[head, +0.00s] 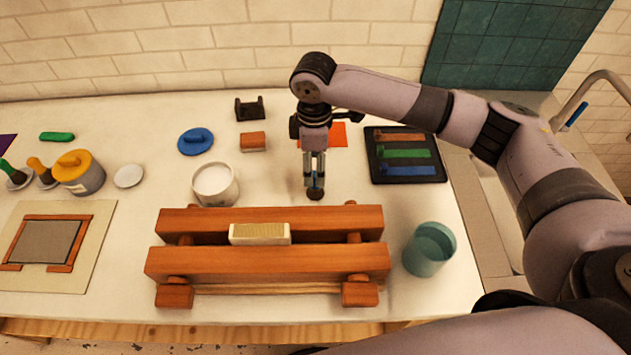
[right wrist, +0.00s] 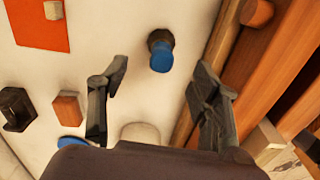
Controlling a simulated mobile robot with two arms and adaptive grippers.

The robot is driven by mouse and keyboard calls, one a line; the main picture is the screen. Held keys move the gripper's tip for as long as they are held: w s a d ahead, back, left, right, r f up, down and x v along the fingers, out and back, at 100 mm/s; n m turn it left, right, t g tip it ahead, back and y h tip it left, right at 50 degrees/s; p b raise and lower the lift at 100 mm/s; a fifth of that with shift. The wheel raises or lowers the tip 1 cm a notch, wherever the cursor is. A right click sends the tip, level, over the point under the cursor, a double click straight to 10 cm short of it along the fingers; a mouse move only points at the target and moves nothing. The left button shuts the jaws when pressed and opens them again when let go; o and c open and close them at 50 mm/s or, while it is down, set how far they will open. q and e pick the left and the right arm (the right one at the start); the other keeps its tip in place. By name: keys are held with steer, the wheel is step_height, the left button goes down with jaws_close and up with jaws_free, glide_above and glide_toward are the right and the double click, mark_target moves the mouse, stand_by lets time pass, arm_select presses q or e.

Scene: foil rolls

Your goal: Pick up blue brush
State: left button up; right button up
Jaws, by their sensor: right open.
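The blue brush (head: 316,190) stands upright on the white counter behind the wooden press, with a dark lower end. The right wrist view shows its blue end (right wrist: 161,58) from above. My right gripper (head: 314,174) points down over the brush in the head view and partly covers it. In the right wrist view my open right gripper (right wrist: 161,70) has its two fingers spread, one to each side of the brush's line, with clear gaps to it. Whether the fingertips are level with the brush's top cannot be told. My left gripper is not in view.
The wooden press (head: 265,262) stands close in front, with a pale block (head: 260,234) on it. A white pot (head: 214,184) is left, a teal cup (head: 429,249) front right, a black tray (head: 376,174) with coloured bars behind right. An orange sheet (head: 338,134) lies behind.

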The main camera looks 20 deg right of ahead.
mark_target(315, 174)
step_height(315, 174, down, 3)
steer(key=shift+f, duration=0.1)
steer(key=shift+s+f+p, duration=0.1)
steer(key=shift+f+p, duration=0.4)
steer(key=shift+p, duration=0.25)
step_height(315, 174, down, 4)
steer(key=shift+d+r+p, duration=0.1)
steer(key=shift+r+p, duration=0.1)
steer(key=shift+p, duration=0.45)
steer(key=shift+f, duration=0.35)
steer(key=shift+c, duration=0.5)
steer(key=c, duration=1.2)
steer(key=shift+o, duration=0.2)
steer(key=shift+r, duration=0.1)
step_height(315, 174, up, 20)
steer(key=b, duration=0.4)
